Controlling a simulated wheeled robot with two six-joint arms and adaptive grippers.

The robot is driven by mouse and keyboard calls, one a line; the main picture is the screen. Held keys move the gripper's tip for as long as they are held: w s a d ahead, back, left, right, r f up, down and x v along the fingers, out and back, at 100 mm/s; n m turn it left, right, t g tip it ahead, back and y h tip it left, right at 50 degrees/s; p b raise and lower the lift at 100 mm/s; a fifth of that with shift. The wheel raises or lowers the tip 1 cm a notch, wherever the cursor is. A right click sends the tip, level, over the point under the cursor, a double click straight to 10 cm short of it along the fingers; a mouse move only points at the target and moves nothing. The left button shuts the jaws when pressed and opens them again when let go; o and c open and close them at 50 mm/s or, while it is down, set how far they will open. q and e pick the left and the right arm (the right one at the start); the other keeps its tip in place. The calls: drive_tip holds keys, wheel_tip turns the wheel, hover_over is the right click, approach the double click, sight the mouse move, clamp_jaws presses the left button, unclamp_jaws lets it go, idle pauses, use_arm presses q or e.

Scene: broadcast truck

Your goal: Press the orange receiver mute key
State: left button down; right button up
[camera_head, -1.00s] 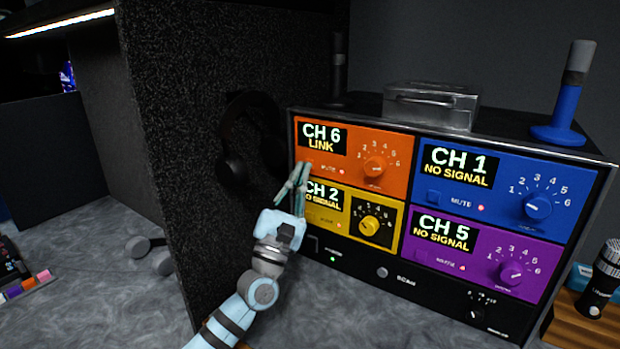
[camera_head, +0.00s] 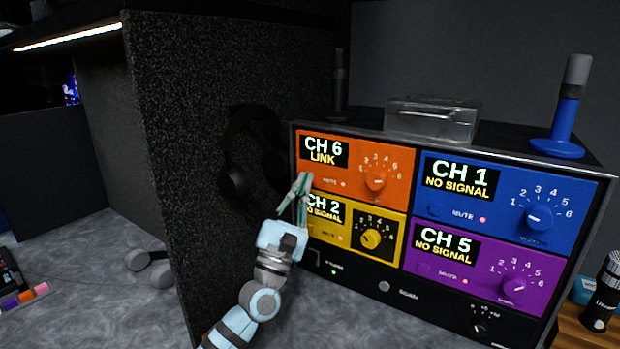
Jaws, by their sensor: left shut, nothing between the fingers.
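The orange receiver (camera_head: 394,158) is the upper left panel of the rack, with a display reading CH 6 LINK, a round knob (camera_head: 376,182) and a lit red dot beside the word MUTE. Its mute key, left of that word, is hidden behind or beside my fingertips. My left gripper (camera_head: 303,180) is shut and empty, its fingers pointing up at the lower left corner of the orange panel. I cannot tell whether the fingertips touch the panel. My right gripper is not in view.
Below is a yellow receiver (camera_head: 390,256), partly covered by my fingers. Blue (camera_head: 500,222) and purple (camera_head: 488,285) receivers sit to the right. A dark partition (camera_head: 180,130) with hanging headphones (camera_head: 237,180) stands close on the left.

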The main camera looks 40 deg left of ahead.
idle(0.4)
use_arm(q)
drive_tip(key=shift+w+b, duration=0.45)
drive_tip(key=shift+w, duration=0.1)
drive_tip(key=shift+s+p, duration=0.35)
drive_tip(key=shift+s, duration=0.25)
